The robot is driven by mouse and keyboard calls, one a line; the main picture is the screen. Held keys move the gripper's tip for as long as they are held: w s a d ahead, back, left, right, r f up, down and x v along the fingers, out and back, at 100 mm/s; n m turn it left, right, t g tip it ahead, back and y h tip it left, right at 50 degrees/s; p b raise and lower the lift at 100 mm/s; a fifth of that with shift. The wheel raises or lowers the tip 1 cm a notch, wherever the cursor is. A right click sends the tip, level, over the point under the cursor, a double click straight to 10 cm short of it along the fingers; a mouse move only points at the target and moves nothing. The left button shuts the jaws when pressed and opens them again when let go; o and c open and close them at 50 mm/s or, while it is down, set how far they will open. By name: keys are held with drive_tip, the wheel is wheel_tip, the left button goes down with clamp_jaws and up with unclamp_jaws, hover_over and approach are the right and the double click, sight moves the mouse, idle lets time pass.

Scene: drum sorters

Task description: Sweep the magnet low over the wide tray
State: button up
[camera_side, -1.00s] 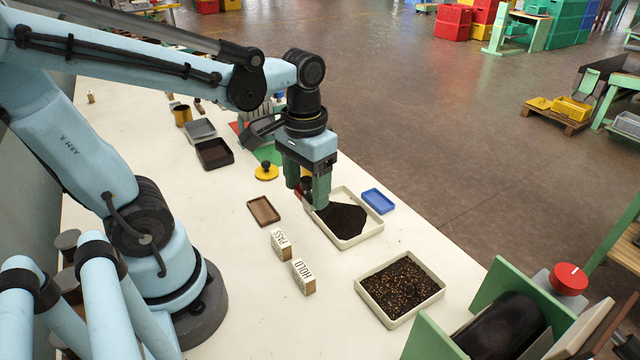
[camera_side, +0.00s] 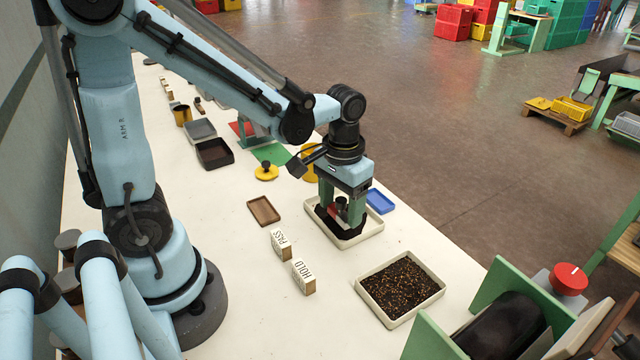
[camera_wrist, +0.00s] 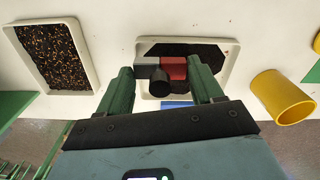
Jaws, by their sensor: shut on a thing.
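The wide cream tray (camera_side: 371,229) holds dark powder and lies under my gripper (camera_side: 340,208). The tray also shows in the wrist view (camera_wrist: 231,66). My gripper is shut on the magnet, a red and grey bar (camera_wrist: 173,67) with a black knob, between its green fingers. The magnet's red part (camera_side: 338,213) shows low between the fingers in the side view. The magnet is over the tray's inside; I cannot tell whether it touches the powder. The fingers and magnet hide part of the powder.
A second cream tray (camera_side: 362,285) holds dark, gold-flecked grains. PASS (camera_side: 281,245) and HOLD (camera_side: 304,276) blocks, a small brown tray (camera_side: 264,211) and a blue tray (camera_side: 380,201) stand nearby. A yellow cup (camera_wrist: 281,97) is close on the far side. White table is clear between them.

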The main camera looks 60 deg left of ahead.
drive_tip(key=shift+f, duration=1.2)
drive_tip(key=shift+a, duration=3.9)
drive_tip(key=shift+d, duration=0.2)
drive_tip(key=shift+w+d, duration=0.4)
drive_tip(key=shift+d, duration=0.8)
drive_tip(key=shift+w+d, duration=0.35)
drive_tip(key=shift+d, duration=0.9)
drive_tip(key=shift+w+d, duration=0.4)
drive_tip(key=shift+d, duration=0.8)
drive_tip(key=shift+a, duration=0.1)
drive_tip(key=shift+w+a, duration=0.4)
drive_tip(key=shift+a, duration=0.85)
drive_tip(key=shift+w+a, duration=0.35)
drive_tip(key=shift+a, duration=0.9)
drive_tip(key=shift+w+a, duration=0.4)
drive_tip(key=shift+a, duration=0.85)
